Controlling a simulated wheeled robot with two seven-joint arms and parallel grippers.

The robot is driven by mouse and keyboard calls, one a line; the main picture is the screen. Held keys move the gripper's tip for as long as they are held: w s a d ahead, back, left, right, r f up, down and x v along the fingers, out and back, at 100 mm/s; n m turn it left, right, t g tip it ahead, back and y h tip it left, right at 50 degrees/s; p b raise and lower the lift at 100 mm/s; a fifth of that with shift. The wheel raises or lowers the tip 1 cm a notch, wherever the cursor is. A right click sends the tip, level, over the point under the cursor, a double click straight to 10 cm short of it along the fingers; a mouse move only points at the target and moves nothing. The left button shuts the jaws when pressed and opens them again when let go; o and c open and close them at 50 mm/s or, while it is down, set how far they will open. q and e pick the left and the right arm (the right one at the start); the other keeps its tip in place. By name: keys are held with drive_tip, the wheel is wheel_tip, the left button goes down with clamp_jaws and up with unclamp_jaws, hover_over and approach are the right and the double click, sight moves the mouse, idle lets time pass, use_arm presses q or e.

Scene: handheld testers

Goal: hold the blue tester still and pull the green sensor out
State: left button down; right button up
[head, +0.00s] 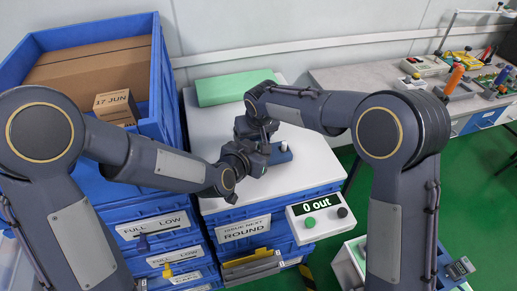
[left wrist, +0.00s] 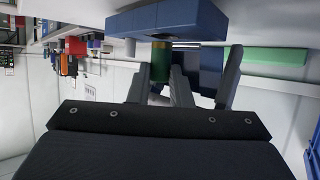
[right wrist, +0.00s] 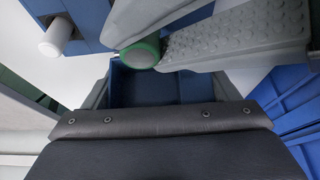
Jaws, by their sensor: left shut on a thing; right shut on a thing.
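The blue tester (head: 281,154) is on the white worktop, partly hidden by my grippers. It fills the top of the left wrist view (left wrist: 175,18) and shows in the right wrist view (right wrist: 145,88). My right gripper (head: 265,150) is shut on the tester, its fingers on either side of the blue body. My left gripper (left wrist: 160,85) is shut on the green sensor (left wrist: 161,64), which lies between its fingertips, close to the blue body. The sensor's round green end shows in the right wrist view (right wrist: 140,54). I cannot tell how deep it sits.
A green block (head: 225,88) lies at the back of the worktop (head: 310,160). A large blue crate with cardboard boxes (head: 117,105) stands at the left. A display reading "0 out" (head: 320,215) is at the front right. The worktop's right side is clear.

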drive_tip(key=shift+s+d+f, duration=0.15)
drive_tip(key=shift+d+f, duration=0.1)
drive_tip(key=shift+f, duration=0.6)
drive_tip(key=o, duration=0.9)
drive_tip(key=shift+s+a, duration=0.1)
drive_tip(key=shift+a, duration=0.05)
drive_tip(key=shift+r, duration=0.1)
drive_tip(key=v, duration=0.5)
drive_tip(key=w+v, duration=0.1)
drive_tip(key=v, duration=0.2)
drive_tip(key=shift+r, duration=0.2)
drive_tip(key=shift+s+r, duration=0.1)
drive_tip(key=shift+r, duration=0.35)
